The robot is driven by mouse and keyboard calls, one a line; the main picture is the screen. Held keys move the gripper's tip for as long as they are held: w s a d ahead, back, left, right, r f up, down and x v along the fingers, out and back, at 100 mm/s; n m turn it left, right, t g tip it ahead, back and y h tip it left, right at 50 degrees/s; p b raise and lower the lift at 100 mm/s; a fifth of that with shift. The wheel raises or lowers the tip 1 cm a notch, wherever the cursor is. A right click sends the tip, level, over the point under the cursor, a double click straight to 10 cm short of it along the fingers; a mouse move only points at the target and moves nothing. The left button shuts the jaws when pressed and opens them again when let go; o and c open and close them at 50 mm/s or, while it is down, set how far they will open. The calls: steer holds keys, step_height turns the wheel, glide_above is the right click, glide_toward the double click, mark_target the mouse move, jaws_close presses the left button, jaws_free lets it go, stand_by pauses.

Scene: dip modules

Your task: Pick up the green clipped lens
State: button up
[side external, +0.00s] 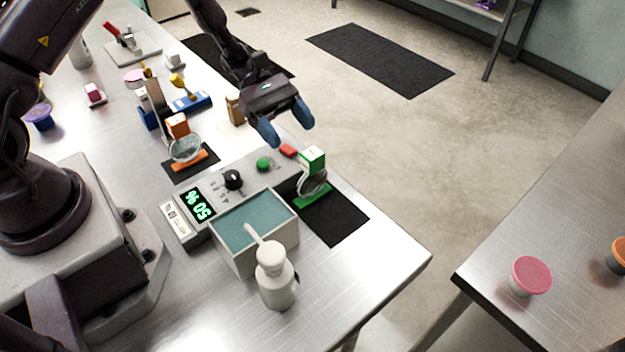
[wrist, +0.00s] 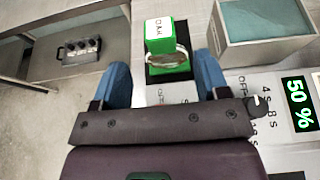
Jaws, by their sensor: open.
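The green clipped lens (side external: 312,172) stands on a black mat at the right end of the dip unit: a green block with a white label on top and a clear round lens at its front. In the wrist view the green clipped lens (wrist: 166,48) lies ahead of my fingers, roughly between their lines. My gripper (side external: 287,122) is open and empty, with blue fingertips, above and behind the lens in the side view. In the wrist view my gripper (wrist: 166,82) shows its fingers spread, with the lens beyond the tips.
The dip unit has a teal bath (side external: 236,226), knob and display (side external: 199,204). A white pump bottle (side external: 274,275) stands in front of it. An orange clipped lens (side external: 178,127) stands on another mat (side external: 195,165) to the left. Bare table lies right of the black mat (side external: 338,222).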

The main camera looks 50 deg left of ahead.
mark_target(307, 151)
steer(key=x, duration=0.8)
steer(key=shift+d+f, duration=0.15)
steer(key=shift+d, duration=0.05)
steer(key=c, duration=1.2)
steer(key=shift+c, duration=0.2)
